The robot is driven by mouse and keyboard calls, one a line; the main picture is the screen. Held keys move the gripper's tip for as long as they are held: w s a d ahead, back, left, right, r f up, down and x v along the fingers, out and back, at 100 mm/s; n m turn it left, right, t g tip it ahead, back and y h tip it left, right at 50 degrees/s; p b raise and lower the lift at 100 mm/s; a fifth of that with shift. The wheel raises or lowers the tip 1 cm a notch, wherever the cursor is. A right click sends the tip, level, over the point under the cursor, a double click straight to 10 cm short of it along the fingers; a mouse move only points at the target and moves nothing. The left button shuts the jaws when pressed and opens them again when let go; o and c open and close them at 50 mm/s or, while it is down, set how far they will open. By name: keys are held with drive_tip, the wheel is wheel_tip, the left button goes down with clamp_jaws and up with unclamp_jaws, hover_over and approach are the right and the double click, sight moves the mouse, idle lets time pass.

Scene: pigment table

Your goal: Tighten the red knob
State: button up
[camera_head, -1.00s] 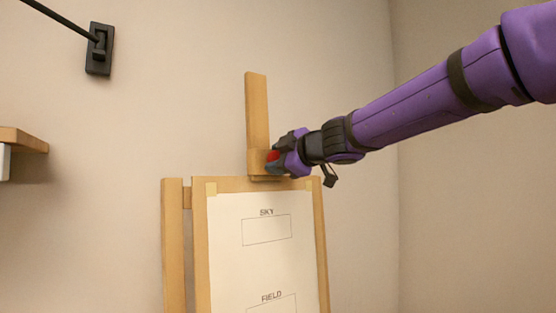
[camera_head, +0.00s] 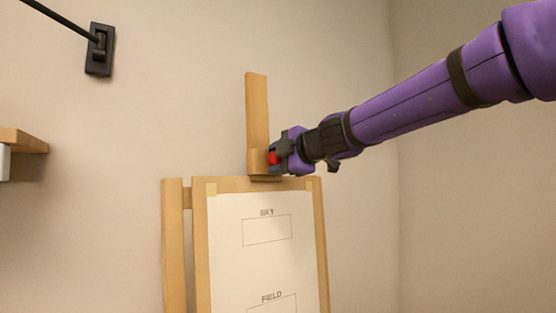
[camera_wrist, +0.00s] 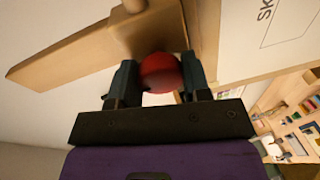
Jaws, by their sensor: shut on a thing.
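The red knob (camera_head: 273,158) is on the front of the wooden clamp block at the top of the easel. In the wrist view the round red knob (camera_wrist: 160,73) sits between my two dark fingers. My gripper (camera_head: 276,158) is shut on it, with a finger on either side. The wooden easel (camera_head: 172,240) has an upright mast (camera_head: 257,105) rising behind the knob. The far side of the knob and part of the clamp block are hidden.
A sheet (camera_head: 228,275) marked SKY and FIELD is on the easel board just below my gripper. A black wall bracket (camera_head: 100,62) and a wooden shelf (camera_head: 28,142) are at the left. A shelf with small items (camera_wrist: 295,115) shows in the wrist view. The wall area at right is clear.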

drive_tip(key=o, duration=0.9)
drive_tip(key=shift+s+d, duration=0.1)
drive_tip(key=v, duration=1)
drive_tip(key=shift+s+d, duration=0.2)
